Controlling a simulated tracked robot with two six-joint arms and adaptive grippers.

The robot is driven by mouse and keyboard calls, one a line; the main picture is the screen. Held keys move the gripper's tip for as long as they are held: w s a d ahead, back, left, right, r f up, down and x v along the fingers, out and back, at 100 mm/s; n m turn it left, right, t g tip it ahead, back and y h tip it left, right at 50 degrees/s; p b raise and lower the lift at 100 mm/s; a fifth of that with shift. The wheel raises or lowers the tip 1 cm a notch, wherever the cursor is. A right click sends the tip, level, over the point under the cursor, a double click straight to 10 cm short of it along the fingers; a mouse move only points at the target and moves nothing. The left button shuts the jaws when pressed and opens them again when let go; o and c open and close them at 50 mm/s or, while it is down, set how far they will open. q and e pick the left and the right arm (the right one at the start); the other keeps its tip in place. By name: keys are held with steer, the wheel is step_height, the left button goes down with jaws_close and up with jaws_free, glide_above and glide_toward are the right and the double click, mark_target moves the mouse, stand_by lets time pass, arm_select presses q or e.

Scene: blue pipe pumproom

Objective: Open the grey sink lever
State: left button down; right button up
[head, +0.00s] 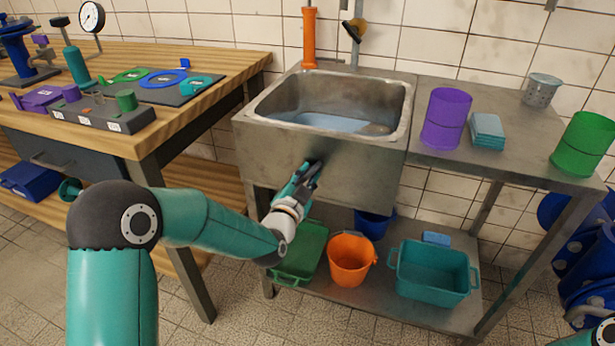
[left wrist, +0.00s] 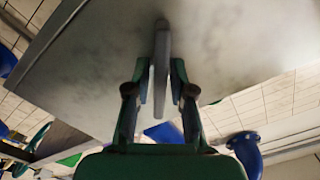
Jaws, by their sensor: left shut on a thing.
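The grey sink lever (left wrist: 161,50) is a slim bar on the front wall of the metal sink (head: 365,165). In the left wrist view it runs down between the two fingers of my left gripper (left wrist: 160,80). My left gripper (head: 305,175) is at the sink's front wall in the head view, shut on the lever. In the head view the gripper mostly hides the lever. The sink basin holds bluish water. My right gripper is not in view.
Under the sink, a green tray (head: 308,250), an orange bucket (head: 350,262) and a teal tub (head: 433,277) stand on the lower shelf. A purple can (head: 446,118) stands right of the basin. A wooden workbench (head: 190,105) is at left.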

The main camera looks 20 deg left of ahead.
arm_select(q)
steer(key=shift+f+n+b, duration=0.15)
steer(key=shift+n+b, duration=0.8)
steer(key=shift+b, duration=0.35)
steer(key=shift+f+n+b, duration=0.15)
steer(key=shift+n+b, duration=0.8)
steer(key=shift+b, duration=0.35)
steer(key=shift+r+n+b, duration=0.2)
steer(key=shift+n+b, duration=1.45)
steer(key=shift+n, duration=0.05)
steer(key=c, duration=1.2)
jaws_free()
steer(key=shift+s+a+r, duration=0.1)
steer(key=shift+s, duration=0.05)
steer(key=s, duration=1.1)
steer(key=shift+s+a, duration=0.15)
steer(key=shift+s, duration=0.2)
steer(key=shift+a, duration=0.1)
